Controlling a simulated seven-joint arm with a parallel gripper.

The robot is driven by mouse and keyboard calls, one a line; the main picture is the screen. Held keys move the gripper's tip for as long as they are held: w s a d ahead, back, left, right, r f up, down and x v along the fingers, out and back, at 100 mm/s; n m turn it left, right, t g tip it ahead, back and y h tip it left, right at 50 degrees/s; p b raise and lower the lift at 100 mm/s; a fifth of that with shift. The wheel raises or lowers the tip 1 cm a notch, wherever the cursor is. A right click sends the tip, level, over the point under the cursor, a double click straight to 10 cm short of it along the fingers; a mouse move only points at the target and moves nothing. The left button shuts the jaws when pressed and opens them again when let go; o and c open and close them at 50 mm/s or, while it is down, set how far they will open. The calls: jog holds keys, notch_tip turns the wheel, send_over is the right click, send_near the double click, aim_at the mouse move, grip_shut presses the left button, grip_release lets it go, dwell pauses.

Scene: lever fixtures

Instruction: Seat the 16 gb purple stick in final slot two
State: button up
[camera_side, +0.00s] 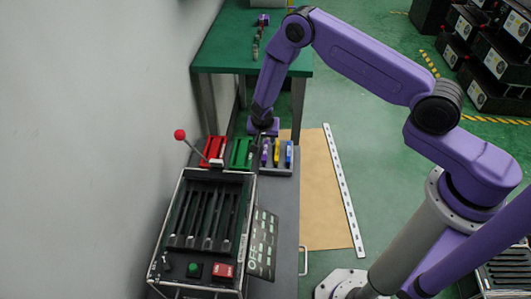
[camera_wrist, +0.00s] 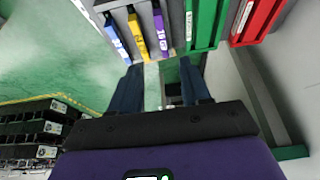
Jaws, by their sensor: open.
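The purple stick (camera_side: 265,153) stands in a grey rack, leftmost of three sticks in the side view. It also shows in the wrist view (camera_wrist: 160,32), nearest the green block. My gripper (camera_side: 262,133) is above the back of the rack in the side view. In the wrist view my gripper (camera_wrist: 161,78) has its two dark fingers apart with nothing between them; the purple stick lies beyond the fingertips. The slotted machine (camera_side: 176,241) has several long dark slots, which look empty. Slot numbers and the stick's capacity label are too small to read.
A yellow stick (camera_side: 277,153) and a blue stick (camera_side: 289,154) stand beside the purple one. A green block (camera_side: 241,153) and a red block (camera_side: 213,150) sit left of the rack. A red-knobbed lever (camera_side: 180,135) rises at the machine's back left. An OFF panel (camera_side: 262,243) is at its right.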

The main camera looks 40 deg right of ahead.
aim_at(265, 152)
jog(key=shift+x, duration=7.05)
jog(key=shift+a, duration=0.15)
grip_shut()
